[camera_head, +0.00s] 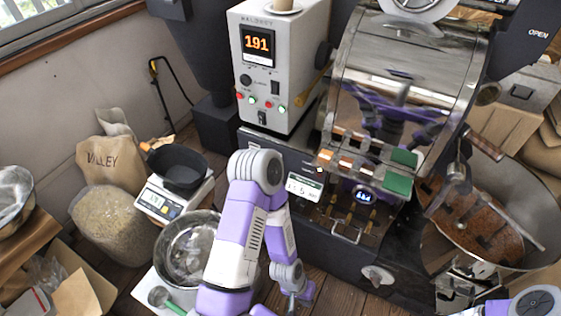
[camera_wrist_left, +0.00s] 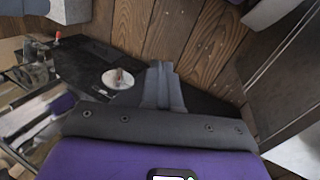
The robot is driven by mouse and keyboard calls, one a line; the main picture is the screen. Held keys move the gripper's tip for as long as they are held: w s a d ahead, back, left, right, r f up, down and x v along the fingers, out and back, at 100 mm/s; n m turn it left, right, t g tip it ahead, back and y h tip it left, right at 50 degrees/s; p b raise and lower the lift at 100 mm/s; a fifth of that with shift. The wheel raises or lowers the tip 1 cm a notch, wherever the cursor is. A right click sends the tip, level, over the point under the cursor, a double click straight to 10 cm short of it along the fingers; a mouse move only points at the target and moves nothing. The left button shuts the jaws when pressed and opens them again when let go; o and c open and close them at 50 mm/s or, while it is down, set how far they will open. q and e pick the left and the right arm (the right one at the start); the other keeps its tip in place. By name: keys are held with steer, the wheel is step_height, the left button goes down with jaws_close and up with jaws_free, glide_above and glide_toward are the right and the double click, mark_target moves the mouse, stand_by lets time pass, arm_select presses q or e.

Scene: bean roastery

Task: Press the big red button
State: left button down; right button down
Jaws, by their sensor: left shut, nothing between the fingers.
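My right gripper is out of the head view.
The knob also shows on the roaster front in the head view (camera_head: 378,275). The cooling tray (camera_head: 530,215) is at the right. A scale (camera_head: 163,200) with a black pan (camera_head: 178,166), a steel bowl (camera_head: 165,250) and a bean sack (camera_head: 110,222) stand at the left.

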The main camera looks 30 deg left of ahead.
arm_select(q)
steer(key=w+a+r+n+t+y, duration=0.3)
steer(key=w+a+n, duration=0.45)
steer(key=n, duration=0.35)
steer(key=w+a+r+n+t+y, duration=0.2)
steer(key=w+a+r+n+t, duration=0.3)
steer(key=w+n, duration=0.4)
steer(key=a+r+n+y, duration=0.4)
steer(key=a+n, duration=0.4)
steer(key=n, duration=0.1)
steer(key=a+r+n+y, duration=0.3)
steer(key=a+r+n, duration=0.2)
steer(key=a+n, duration=0.4)
steer(key=shift+w+a+n+y+p, duration=0.25)
steer(key=shift+w+n+y+p, duration=0.15)
steer(key=shift+n, duration=0.4)
steer(key=shift+r, duration=0.1)
steer(key=w, duration=0.8)
steer(key=shift+w+a+p, duration=0.35)
steer(key=shift+a+p, duration=0.05)
steer(key=shift+a, duration=0.05)
